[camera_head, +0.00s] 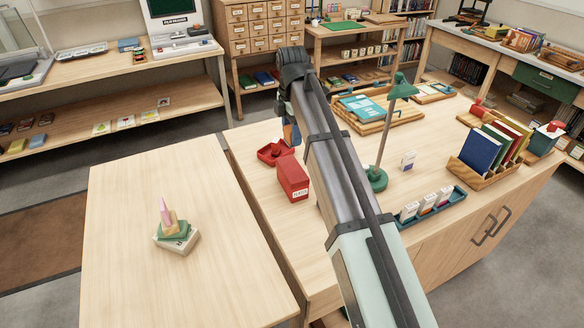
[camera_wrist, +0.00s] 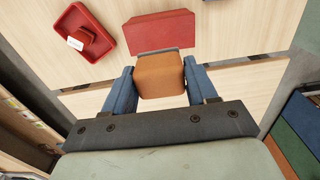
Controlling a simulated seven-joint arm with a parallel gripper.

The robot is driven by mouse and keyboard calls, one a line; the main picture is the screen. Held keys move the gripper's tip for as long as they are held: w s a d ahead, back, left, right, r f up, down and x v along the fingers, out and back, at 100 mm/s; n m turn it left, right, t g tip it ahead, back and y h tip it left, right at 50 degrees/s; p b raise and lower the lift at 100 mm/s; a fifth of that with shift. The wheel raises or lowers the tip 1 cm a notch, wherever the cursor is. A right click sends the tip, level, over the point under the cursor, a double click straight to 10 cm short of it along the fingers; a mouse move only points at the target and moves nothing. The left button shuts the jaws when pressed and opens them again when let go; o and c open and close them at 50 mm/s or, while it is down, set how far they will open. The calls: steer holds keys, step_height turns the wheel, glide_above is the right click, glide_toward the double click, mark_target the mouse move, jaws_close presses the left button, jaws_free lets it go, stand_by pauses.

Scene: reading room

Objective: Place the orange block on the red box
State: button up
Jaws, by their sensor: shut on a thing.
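The orange block (camera_wrist: 160,76) is between the blue fingers of my gripper (camera_wrist: 160,84) in the wrist view, and the gripper is shut on it. The red box (camera_head: 292,180) stands on the wooden table, left of my arm in the head view. It also shows in the wrist view (camera_wrist: 160,31), just beyond the block and apart from the fingers.
A red tray (camera_head: 268,153) with a small red thing in it lies beside the red box. A green lamp (camera_head: 377,178), a blue card tray (camera_head: 432,208) and a book rack (camera_head: 484,168) stand right of my arm. A stack of blocks (camera_head: 176,236) sits on the left table.

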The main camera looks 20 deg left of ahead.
steer(key=shift+f, duration=4.95)
steer(key=shift+f, duration=0.1)
steer(key=o, duration=1.1)
steer(key=shift+c, duration=0.2)
step_height(320, 180, up, 12)
steer(key=shift+r, duration=0.1)
